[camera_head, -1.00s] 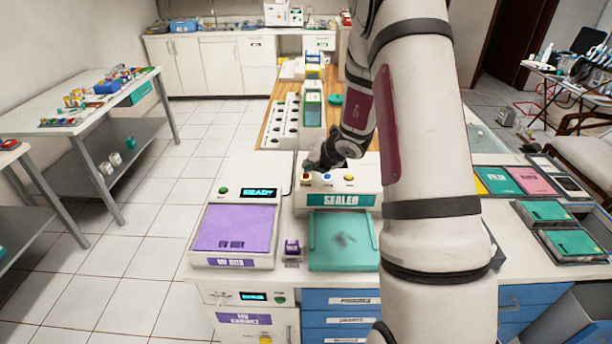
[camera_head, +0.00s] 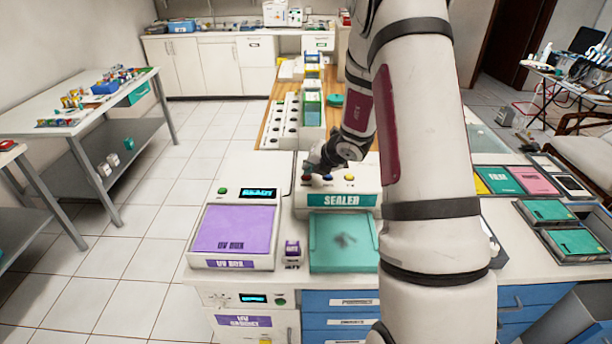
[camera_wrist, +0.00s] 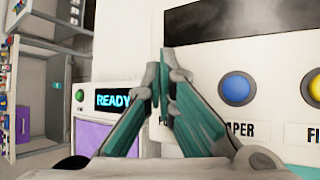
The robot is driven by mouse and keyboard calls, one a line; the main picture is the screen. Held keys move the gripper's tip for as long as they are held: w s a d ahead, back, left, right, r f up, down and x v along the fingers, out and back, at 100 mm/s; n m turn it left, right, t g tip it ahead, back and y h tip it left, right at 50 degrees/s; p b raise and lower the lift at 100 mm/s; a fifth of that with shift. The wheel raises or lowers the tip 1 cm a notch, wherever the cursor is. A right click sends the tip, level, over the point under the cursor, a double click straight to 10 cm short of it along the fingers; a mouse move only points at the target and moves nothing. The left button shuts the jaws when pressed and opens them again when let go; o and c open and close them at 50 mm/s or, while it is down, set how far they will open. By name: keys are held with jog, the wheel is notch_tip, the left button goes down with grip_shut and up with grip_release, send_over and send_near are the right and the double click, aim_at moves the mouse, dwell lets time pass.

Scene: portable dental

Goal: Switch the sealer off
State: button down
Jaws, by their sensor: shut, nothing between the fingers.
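The sealer (camera_head: 341,199) is a white box with a teal SEALER label, standing at the middle of the counter. Its sloped top carries a red button (camera_head: 306,178), a blue button (camera_head: 328,177) and a yellow button (camera_head: 349,177). My gripper (camera_wrist: 160,82) is shut and empty, its teal-sided fingertips close over the sealer panel left of the blue button (camera_wrist: 238,88). In the wrist view the fingers hide the red button and most of its label, so I cannot tell whether they touch it. The sealer's display (camera_wrist: 240,25) looks dark.
The UV box (camera_head: 236,228), with a purple lid and a lit READY display, stands just left of the sealer. A teal tray (camera_head: 343,242) lies in front of the sealer. A small purple item (camera_head: 292,250) stands between them.

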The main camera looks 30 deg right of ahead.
jog(key=shift+r, duration=0.45)
notch_tip(320, 180, up, 6)
jog(key=p, duration=0.3)
jog(key=shift+p, duration=0.35)
dwell(0.4)
